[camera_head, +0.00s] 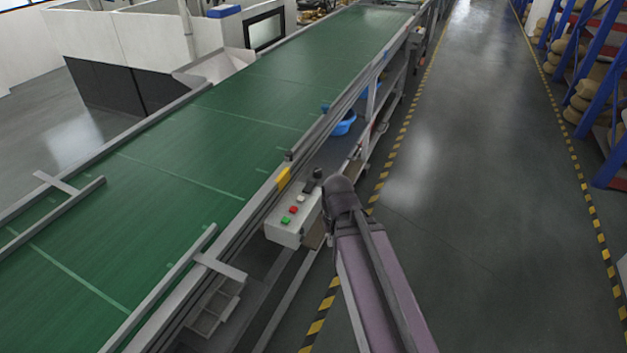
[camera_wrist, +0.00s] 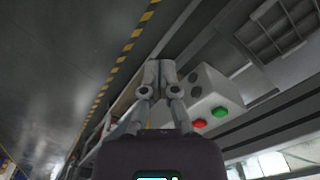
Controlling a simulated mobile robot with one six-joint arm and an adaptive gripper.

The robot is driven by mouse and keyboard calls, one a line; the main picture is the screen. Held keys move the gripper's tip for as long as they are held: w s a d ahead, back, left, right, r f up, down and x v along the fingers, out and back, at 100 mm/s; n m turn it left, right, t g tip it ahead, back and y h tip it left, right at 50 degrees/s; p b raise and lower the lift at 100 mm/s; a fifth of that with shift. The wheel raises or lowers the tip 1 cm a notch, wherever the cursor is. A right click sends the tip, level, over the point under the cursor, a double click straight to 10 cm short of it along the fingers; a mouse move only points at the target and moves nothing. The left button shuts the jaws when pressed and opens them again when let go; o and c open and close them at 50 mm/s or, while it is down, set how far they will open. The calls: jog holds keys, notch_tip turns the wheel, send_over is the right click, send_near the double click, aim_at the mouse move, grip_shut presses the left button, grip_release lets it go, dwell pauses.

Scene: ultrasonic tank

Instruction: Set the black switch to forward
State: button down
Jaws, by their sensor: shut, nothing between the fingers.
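The grey control box (camera_head: 285,234) is fixed to the side of the conveyor. In the head view its top carries a green button (camera_head: 285,219), a red button (camera_head: 293,210) and a white button (camera_head: 301,198). My gripper (camera_head: 313,179) is at the far end of the box, beyond the white button. In the wrist view my gripper (camera_wrist: 160,66) has its fingers together and empty, beside the box (camera_wrist: 228,93). Two dark round spots show on the box near the fingers. I cannot make out the black switch clearly or tell whether the fingers touch it.
The green conveyor belt (camera_head: 190,150) runs along the left, with a metal rail beside the box. A blue bin (camera_head: 344,124) sits beneath the conveyor farther on. The grey aisle floor (camera_head: 460,150) on the right is clear, up to the blue racks (camera_head: 594,90).

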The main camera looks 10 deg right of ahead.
jog(key=w+d+r+n+t+y+p, duration=0.1)
jog(key=w+r+n+t+y, duration=0.1)
jog(key=w, duration=0.5)
jog(key=w+d+r+n+t+y+p, duration=0.1)
jog(key=w+r+n, duration=0.3)
jog(key=w, duration=0.4)
jog(key=w+d+r+n+t+y+p, duration=0.1)
jog(key=w+d+r+n+t+y, duration=0.1)
jog(key=w+n, duration=0.3)
jog(key=shift+w+d+r+t+y, duration=0.4)
jog(key=shift+w+t+y, duration=0.3)
jog(key=shift+w, duration=0.55)
jog(key=shift+a+f, duration=0.1)
jog(key=b, duration=0.7)
send_over(312, 185)
jog(key=f, duration=0.7)
jog(key=shift+s+a+f, duration=0.15)
jog(key=shift+s+a, duration=0.05)
jog(key=shift+w+d+f+b, duration=0.1)
jog(key=shift+f+b, duration=0.8)
jog(key=shift+b, duration=0.05)
jog(key=shift+w+d+f+b, duration=0.1)
jog(key=shift+f+b, duration=0.75)
jog(key=shift+b, duration=0.1)
